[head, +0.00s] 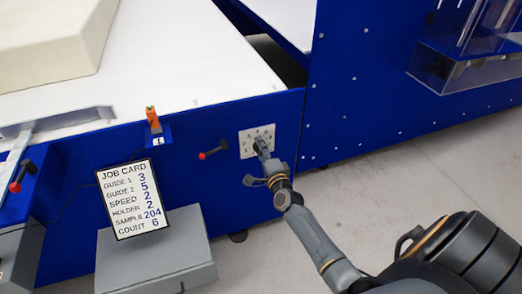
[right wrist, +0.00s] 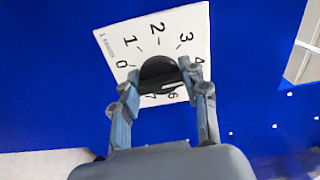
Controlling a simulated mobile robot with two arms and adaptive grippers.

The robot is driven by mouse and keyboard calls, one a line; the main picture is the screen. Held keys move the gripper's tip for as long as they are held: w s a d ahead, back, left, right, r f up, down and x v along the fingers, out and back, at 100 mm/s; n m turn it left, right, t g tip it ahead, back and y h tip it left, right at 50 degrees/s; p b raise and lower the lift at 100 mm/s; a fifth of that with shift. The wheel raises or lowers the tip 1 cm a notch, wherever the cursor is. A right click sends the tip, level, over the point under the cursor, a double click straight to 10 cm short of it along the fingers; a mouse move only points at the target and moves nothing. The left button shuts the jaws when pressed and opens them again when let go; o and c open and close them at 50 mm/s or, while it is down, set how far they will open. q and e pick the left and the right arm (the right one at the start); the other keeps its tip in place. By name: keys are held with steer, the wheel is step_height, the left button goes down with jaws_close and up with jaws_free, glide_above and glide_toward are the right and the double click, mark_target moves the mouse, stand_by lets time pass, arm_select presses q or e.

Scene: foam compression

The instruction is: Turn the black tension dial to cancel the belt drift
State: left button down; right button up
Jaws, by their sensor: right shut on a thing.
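The black tension dial (right wrist: 158,72) sits on a white plate (right wrist: 118,45) with printed numbers around it. In the right wrist view, 0 to 4 show clearly, and 6 and 7 are partly hidden by the gripper. My right gripper (right wrist: 160,76) has one finger on each side of the dial and is shut on it. In the head view the plate (head: 246,140) is on the blue machine side, and my right gripper (head: 262,147) covers the dial. The white belt (head: 190,60) runs along the machine top. My left gripper is not in view.
A lever with a red knob (head: 212,150) sticks out left of the plate. A job card (head: 130,200) stands by a grey box (head: 165,260). A cream foam block (head: 50,40) lies on the belt. An orange marker (head: 152,118) stands at the belt edge. Grey floor is clear at right.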

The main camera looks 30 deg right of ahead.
steer(key=shift+m, duration=0.3)
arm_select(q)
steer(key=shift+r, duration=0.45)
arm_select(e)
steer(key=o, duration=1.2)
steer(key=shift+c, duration=0.2)
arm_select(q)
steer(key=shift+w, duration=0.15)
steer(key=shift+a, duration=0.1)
arm_select(e)
steer(key=shift+s, duration=0.1)
steer(key=v, duration=1.2)
